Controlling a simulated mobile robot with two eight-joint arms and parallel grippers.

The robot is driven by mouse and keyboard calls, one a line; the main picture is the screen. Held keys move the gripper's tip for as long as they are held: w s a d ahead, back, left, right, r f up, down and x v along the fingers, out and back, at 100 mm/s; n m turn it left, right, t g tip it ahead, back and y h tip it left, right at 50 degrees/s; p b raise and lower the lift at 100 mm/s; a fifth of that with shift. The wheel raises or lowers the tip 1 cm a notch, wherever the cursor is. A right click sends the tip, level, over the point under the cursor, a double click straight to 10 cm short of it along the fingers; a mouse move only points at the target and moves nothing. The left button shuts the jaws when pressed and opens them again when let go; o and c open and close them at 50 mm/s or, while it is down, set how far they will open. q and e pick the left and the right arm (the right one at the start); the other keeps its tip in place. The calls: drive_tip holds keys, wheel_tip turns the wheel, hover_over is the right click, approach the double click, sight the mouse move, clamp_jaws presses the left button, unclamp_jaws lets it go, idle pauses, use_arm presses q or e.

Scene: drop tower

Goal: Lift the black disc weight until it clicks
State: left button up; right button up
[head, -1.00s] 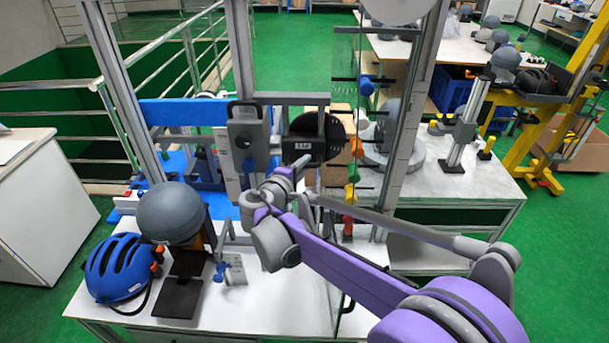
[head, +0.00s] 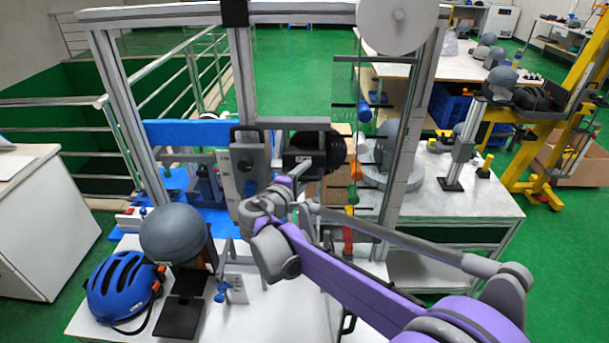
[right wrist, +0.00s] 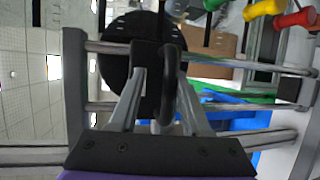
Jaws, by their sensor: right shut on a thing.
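The black disc weight (head: 337,147) hangs in the drop tower's frame, below a grey crossbar, with a dark block at its front. In the right wrist view the disc (right wrist: 116,65) stands upright behind the fingers. My right gripper (head: 306,163) reaches the front of the block from below right. In the right wrist view my right gripper (right wrist: 155,75) is shut on a dark handle (right wrist: 168,88) in front of the disc. The exact contact is partly hidden by the fingers. My left gripper is not in view.
The tower's metal post (head: 408,140) stands right of the disc. A grey latch plate (head: 246,160) is close on the left. A grey headform (head: 174,234) and a blue helmet (head: 122,287) sit on the white table. Coloured knobs (head: 356,172) line the right side.

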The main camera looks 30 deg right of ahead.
drive_tip(key=v, duration=1)
drive_tip(key=shift+s+a+b, duration=0.25)
drive_tip(key=shift+a+b, duration=0.05)
drive_tip(key=shift+b, duration=0.05)
drive_tip(key=s+d+f+m+g+y, duration=0.1)
drive_tip(key=s+f+m+g+y, duration=0.4)
drive_tip(key=s+f, duration=0.8)
drive_tip(key=s+a+f+m+t+y, duration=0.1)
drive_tip(key=s+a+f+m+y, duration=0.2)
drive_tip(key=s+a+f+y, duration=0.4)
drive_tip(key=s, duration=0.3)
drive_tip(key=shift+a+f+y, duration=0.25)
drive_tip(key=shift+f+y, duration=0.1)
drive_tip(key=shift+y, duration=0.05)
